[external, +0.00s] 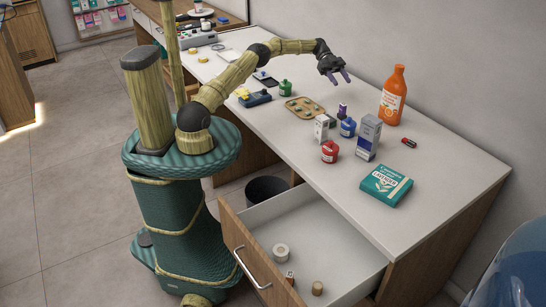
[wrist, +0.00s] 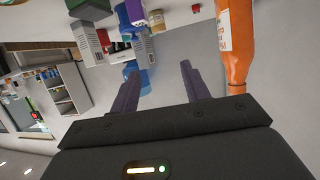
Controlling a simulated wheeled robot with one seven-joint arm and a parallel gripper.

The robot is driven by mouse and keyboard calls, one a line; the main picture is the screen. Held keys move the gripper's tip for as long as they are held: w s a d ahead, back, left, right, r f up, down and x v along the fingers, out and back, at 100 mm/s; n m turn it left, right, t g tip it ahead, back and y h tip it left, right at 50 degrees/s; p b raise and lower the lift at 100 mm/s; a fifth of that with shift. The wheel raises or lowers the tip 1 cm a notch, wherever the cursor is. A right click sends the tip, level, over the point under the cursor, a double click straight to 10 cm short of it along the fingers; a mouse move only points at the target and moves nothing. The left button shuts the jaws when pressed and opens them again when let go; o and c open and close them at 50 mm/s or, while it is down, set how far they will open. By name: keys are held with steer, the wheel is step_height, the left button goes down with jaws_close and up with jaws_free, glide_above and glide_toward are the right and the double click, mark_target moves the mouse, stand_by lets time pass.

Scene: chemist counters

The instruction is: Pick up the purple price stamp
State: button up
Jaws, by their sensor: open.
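The purple price stamp looks to be the small dark purple upright thing (external: 343,109) on the white counter, just behind the blue bottle (external: 348,127); its lower part is partly hidden. My gripper (external: 341,79) is above the counter, higher and apart from it, with its two purple fingers spread and nothing between them. In the wrist view my gripper (wrist: 159,68) is open too. Bluish-purple shapes show near its left finger, but I cannot tell surely which one is the stamp.
An orange bottle (external: 393,95) stands right of my gripper. A tall box (external: 368,137), a smaller white box (external: 321,127) and a red jar (external: 329,151) crowd the stamp's front. A tray (external: 292,108) lies to the left. The teal box (external: 386,185) lies near an open drawer (external: 262,230).

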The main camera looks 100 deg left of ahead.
steer(key=s+a+f+n+y, duration=0.1)
steer(key=s+a+f, duration=0.2)
steer(key=s+a, duration=0.3)
steer(key=shift+s, duration=0.5)
steer(key=shift+t, duration=0.3)
glide_toward(343, 108)
steer(key=w+f, duration=0.1)
steer(key=w+d+f, duration=0.1)
steer(key=w, duration=0.1)
steer(key=shift+w+f+p, duration=0.2)
steer(key=shift+f+p, duration=0.1)
steer(key=shift+p, duration=0.05)
steer(key=shift+d, duration=0.1)
steer(key=x, duration=0.2)
steer(key=p+x, duration=0.1)
steer(key=x, duration=0.1)
steer(key=shift+s+d+f, duration=0.1)
steer(key=shift+s+d, duration=0.05)
steer(key=shift+d, duration=0.3)
steer(key=shift+w+d+f, duration=0.2)
steer(key=shift+w+d, duration=0.05)
